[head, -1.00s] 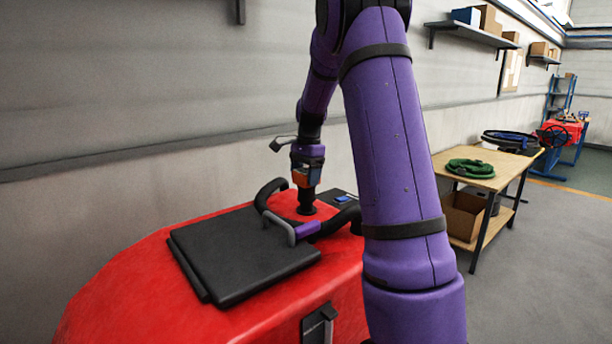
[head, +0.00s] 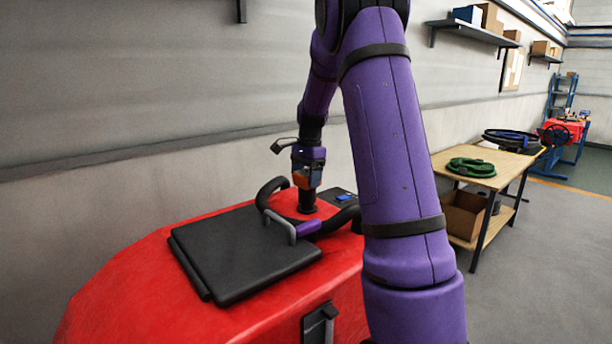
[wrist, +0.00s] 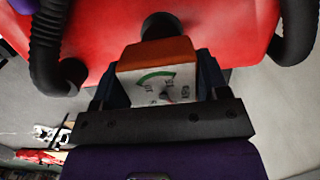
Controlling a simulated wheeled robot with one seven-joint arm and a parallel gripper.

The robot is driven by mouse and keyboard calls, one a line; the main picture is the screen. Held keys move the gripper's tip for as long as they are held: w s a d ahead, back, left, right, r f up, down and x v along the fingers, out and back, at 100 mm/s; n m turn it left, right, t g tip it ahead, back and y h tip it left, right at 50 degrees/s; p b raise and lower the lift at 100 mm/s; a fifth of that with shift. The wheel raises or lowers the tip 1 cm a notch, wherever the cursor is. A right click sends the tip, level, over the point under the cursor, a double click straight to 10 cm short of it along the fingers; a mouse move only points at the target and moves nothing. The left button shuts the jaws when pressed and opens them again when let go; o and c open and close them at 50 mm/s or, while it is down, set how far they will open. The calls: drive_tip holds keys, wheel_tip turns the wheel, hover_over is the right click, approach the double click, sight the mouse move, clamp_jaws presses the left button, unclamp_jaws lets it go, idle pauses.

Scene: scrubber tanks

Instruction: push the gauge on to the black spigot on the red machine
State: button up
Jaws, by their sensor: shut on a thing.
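The gauge (wrist: 158,82) is an orange block with a white dial face and a green arc. My gripper (wrist: 160,88) is shut on it, one finger on each side. In the head view the gauge (head: 301,181), small and partly covered by my gripper (head: 308,172), is upright just above the black spigot (head: 307,201). The spigot (wrist: 159,26) stands on top of the red machine (head: 130,272); in the wrist view it shows right behind the gauge's orange edge. The two meet in the picture, but I cannot tell how far the gauge is on it.
A flat black lid (head: 245,253) is in front. A wooden table (head: 507,163) with a green coiled hose (head: 471,167) stands to the right. The wall is close behind.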

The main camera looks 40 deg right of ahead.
drive_tip(key=shift+f, duration=0.25)
drive_tip(key=shift+f, duration=0.7)
drive_tip(key=shift+f, duration=0.1)
drive_tip(key=o, duration=1)
drive_tip(key=shift+o, duration=0.3)
drive_tip(key=shift+r, duration=4.3)
